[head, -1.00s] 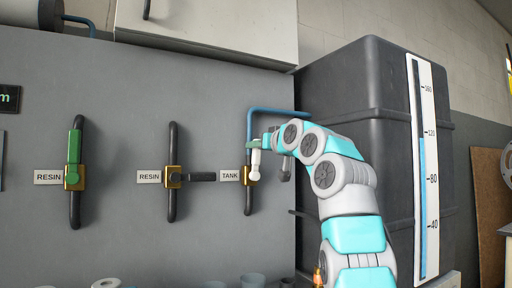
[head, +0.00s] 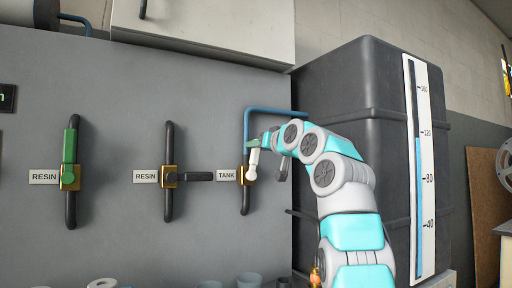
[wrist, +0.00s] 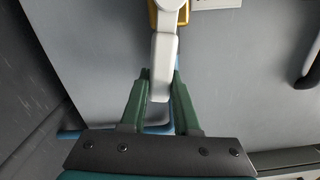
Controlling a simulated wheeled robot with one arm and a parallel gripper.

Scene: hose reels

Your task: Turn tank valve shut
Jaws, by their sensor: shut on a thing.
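The tank valve is a brass body (head: 243,176) on a dark vertical pipe, beside a white TANK label (head: 227,175). Its white handle (head: 253,163) points up, roughly in line with the pipe and leaning slightly right. In the wrist view the white handle (wrist: 164,62) runs from the brass body (wrist: 172,14) at the top edge down between my green fingers. My gripper (wrist: 162,88) is shut on the handle's free end, one finger on each side. In the head view my gripper (head: 261,143) is small and partly hidden by the wrist.
Left of it, a RESIN valve (head: 171,177) has a dark handle pointing right. Another RESIN valve (head: 69,177) has a green handle pointing up. A dark tank (head: 350,90) with a level gauge (head: 420,170) stands behind my arm. Cups (head: 250,281) stand along the bottom edge.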

